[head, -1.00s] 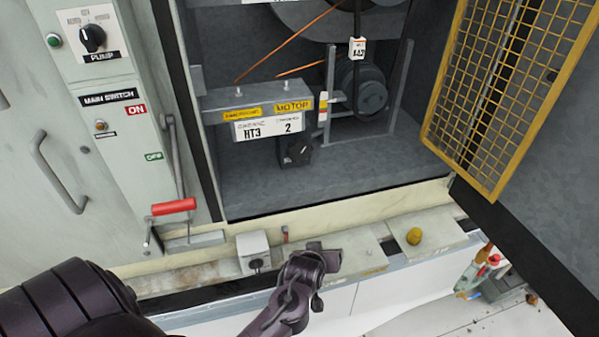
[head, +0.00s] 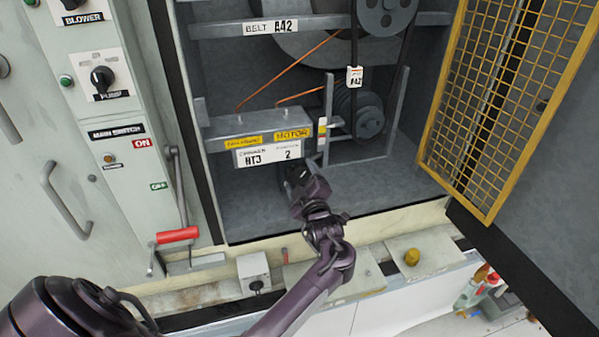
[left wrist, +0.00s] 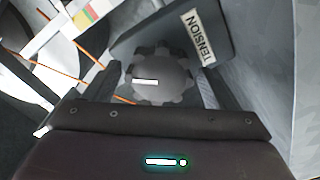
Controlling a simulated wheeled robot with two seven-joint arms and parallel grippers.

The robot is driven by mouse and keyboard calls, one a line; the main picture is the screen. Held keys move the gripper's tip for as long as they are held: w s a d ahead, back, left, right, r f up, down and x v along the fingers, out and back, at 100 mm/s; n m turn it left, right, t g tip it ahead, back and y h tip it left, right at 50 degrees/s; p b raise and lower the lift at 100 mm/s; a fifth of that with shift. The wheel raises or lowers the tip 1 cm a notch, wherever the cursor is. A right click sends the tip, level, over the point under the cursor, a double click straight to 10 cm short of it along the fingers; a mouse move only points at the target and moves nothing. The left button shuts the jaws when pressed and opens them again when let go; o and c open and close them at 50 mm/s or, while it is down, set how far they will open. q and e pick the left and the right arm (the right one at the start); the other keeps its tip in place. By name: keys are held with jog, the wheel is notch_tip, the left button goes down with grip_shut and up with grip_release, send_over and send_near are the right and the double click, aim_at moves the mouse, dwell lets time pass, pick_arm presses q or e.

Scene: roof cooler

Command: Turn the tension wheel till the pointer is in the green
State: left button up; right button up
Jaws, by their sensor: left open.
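The tension wheel (left wrist: 162,78) is a dark grey scalloped knob with a white mark. It shows in the left wrist view beside the TENSION label (left wrist: 202,38). My left gripper (head: 300,180) is in front of it in the head view and mostly hides it. In the left wrist view my left gripper (left wrist: 158,82) is open, with one finger on each side of the wheel; I cannot tell whether they touch it. The coloured gauge strip (head: 322,129) is at the right end of the motor bracket and also shows in the left wrist view (left wrist: 86,14). Its pointer is too small to read. My right gripper is out of view.
The belt and pulleys (head: 368,118) are behind the bracket. A yellow mesh door (head: 500,100) stands open at the right. The red-handled main switch (head: 178,235) is at the left. A yellow knob (head: 411,257) sits on the front ledge.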

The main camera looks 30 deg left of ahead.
pick_arm(q)
jog(key=shift+x, duration=0.8)
jog(key=c, duration=1)
